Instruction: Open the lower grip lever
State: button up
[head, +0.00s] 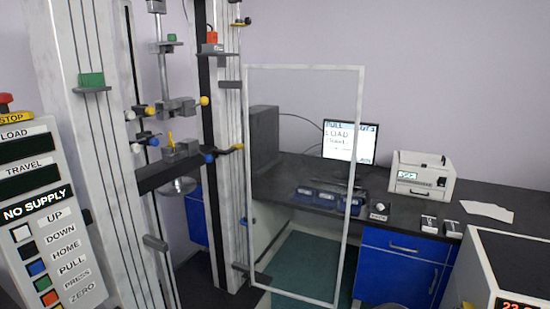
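The testing machine (222,200) stands at the left with tall pale columns. Its lower grip (183,151) is a grey block above the dark crossbeam (170,174). A gap separates the two grips. My gripper is not in this view.
A control panel (38,190) with several buttons stands at the left edge. A clear framed door (363,180) stands open right of the machine. Behind are a dark bench (490,190), a monitor (350,140) and a white instrument (422,178). Another device (500,265) fills the lower right.

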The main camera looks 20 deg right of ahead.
aim_at(209, 158)
jog(key=i+l+z, duration=0.15)
jog(key=i, duration=0.4)
jog(key=i+z, duration=0.15)
jog(key=i, duration=0.35)
jog(key=l, duration=0.1)
